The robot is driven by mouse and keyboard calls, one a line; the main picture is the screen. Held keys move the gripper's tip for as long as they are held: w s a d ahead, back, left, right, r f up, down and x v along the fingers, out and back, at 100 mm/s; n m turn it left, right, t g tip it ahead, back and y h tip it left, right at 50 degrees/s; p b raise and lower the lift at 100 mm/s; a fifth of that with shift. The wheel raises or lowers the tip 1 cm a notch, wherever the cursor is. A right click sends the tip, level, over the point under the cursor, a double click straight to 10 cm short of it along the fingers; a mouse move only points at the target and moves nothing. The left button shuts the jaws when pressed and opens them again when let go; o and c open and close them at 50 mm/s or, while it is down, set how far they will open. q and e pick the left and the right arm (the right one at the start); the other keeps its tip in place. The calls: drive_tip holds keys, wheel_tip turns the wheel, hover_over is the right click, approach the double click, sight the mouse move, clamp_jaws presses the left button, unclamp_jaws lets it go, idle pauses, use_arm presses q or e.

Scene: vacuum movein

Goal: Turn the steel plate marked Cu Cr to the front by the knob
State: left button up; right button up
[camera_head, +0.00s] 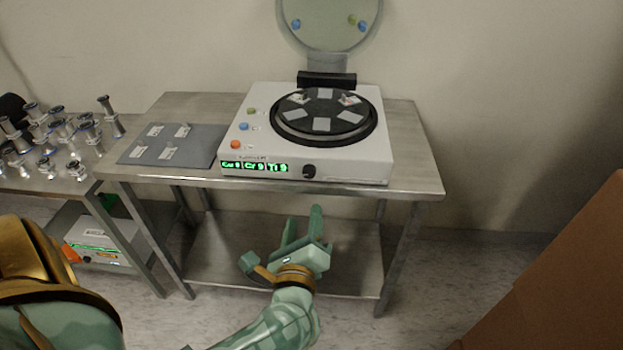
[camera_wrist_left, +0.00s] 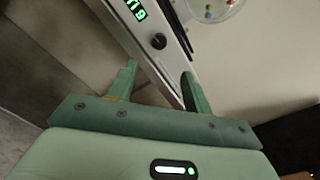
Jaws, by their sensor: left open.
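A white box-shaped device (camera_head: 368,158) stands on a steel table. On its top is a round black turntable (camera_head: 325,134) with several small plates (camera_head: 322,124) around it; their markings are too small to read. A black knob (camera_head: 309,171) sits on the device's front face, right of a green display (camera_head: 254,166) reading Cu, Cr and Ti. The knob also shows in the left wrist view (camera_wrist_left: 158,41). My left gripper (camera_head: 302,228) is open and empty, in front of and below the knob, apart from it. My right gripper is not in view.
The steel table (camera_head: 415,150) has a grey mat (camera_head: 190,134) with several small plates on the left. A side table (camera_head: 60,180) holds several metal fittings. A round clear lid (camera_head: 330,25) stands raised behind the device. A brown panel (camera_head: 570,275) is at the right.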

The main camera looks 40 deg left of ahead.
sight(309, 175)
use_arm(q)
drive_tip(key=b+x, duration=0.1)
drive_tip(key=x, duration=1.2)
drive_tip(key=shift+f+b, duration=0.1)
drive_tip(key=shift+b, duration=0.25)
drive_tip(key=c, duration=1)
